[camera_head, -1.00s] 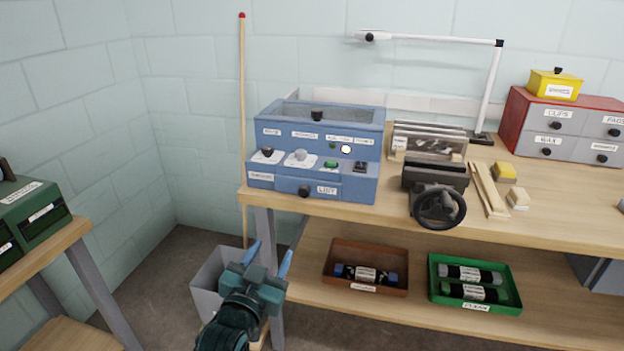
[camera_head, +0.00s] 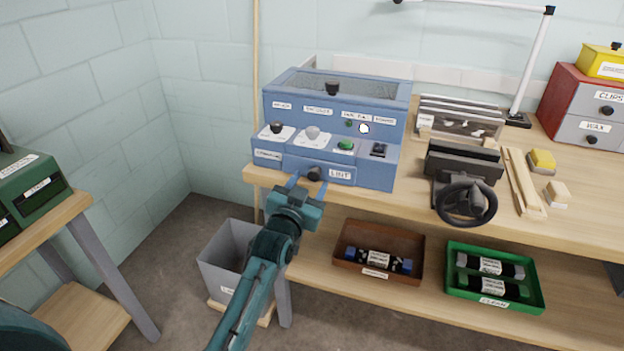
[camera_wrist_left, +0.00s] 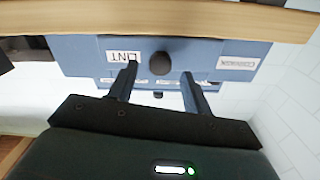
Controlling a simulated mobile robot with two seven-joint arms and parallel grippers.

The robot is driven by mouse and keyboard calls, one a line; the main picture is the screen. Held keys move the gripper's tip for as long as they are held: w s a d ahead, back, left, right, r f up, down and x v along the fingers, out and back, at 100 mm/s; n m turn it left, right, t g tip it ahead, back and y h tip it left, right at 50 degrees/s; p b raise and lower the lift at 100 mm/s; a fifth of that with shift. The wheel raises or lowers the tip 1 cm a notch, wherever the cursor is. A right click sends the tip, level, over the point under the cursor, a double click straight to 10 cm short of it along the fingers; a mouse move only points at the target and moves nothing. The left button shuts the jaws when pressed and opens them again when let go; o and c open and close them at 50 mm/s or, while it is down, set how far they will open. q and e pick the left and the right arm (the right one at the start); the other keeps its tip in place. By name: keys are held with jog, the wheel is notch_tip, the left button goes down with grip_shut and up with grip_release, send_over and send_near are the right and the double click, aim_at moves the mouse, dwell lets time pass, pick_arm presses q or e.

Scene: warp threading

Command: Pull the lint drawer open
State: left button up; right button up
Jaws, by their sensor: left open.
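The blue machine (camera_head: 385,105) stands on the wooden bench against the wall. Its lint drawer (camera_head: 341,174) is low on the front, labelled LINT, with a round black knob (camera_head: 314,173); the drawer front looks flush with the machine. My left gripper (camera_head: 308,181) is open in front of the knob, fingers pointing at the drawer. In the left wrist view, which is upside down, the knob (camera_wrist_left: 160,63) shows between and just beyond the two fingertips (camera_wrist_left: 159,72). I cannot tell whether the fingers touch it. My right gripper is not in view.
The bench edge (camera_head: 400,203) runs just below the drawer. A grey bin (camera_head: 225,255) stands on the floor below left. A vise with a handwheel (camera_head: 465,203) is to the right. Brown (camera_head: 345,262) and green (camera_head: 535,295) trays sit on the lower shelf.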

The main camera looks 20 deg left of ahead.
pick_arm(q)
jog(key=shift+w, duration=1.3)
jog(key=shift+c, duration=0.4)
grip_shut()
